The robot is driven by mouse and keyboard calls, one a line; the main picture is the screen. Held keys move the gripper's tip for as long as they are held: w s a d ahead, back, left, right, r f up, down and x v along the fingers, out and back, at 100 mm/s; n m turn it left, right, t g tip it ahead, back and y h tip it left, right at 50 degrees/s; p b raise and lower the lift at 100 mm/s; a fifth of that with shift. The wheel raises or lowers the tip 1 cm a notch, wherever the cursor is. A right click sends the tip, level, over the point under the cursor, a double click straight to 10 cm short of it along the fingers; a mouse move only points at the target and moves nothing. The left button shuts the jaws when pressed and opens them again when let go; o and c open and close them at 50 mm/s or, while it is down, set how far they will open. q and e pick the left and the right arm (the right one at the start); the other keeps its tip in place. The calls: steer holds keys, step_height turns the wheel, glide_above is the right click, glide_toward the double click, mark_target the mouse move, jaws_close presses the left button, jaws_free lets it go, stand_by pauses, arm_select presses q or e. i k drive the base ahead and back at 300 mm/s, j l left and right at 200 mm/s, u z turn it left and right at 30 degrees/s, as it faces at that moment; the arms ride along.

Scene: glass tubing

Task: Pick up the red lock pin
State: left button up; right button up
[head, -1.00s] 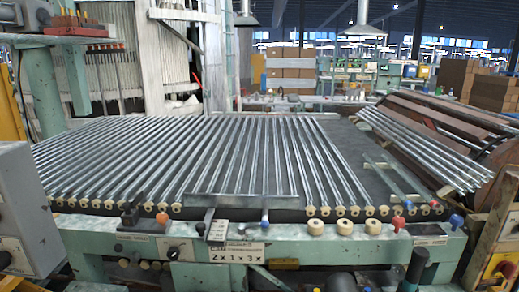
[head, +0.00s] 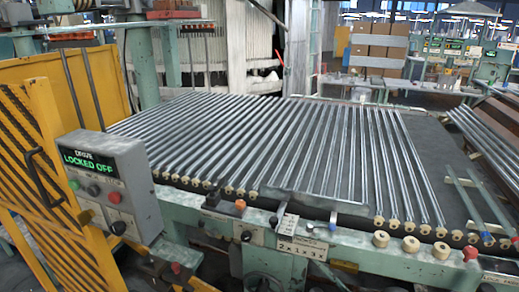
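I cannot tell for certain which red part is the lock pin. A small red knob (head: 470,254) stands on the front rail at the right, beside the cream knobs. Another small red-topped part (head: 176,268) shows low at the left, below the control box. Neither of my grippers is in view.
A grey control box (head: 105,185) reads "DRIVE LOCKED OFF" and has a red button (head: 114,198). A yellow gate (head: 45,170) stands at the left. Glass tubes (head: 290,145) lie in rows on the bed. Cream knobs (head: 410,244) line the green front rail (head: 345,248).

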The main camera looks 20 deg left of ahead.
mark_target(175, 265)
steer(key=u, duration=1.4)
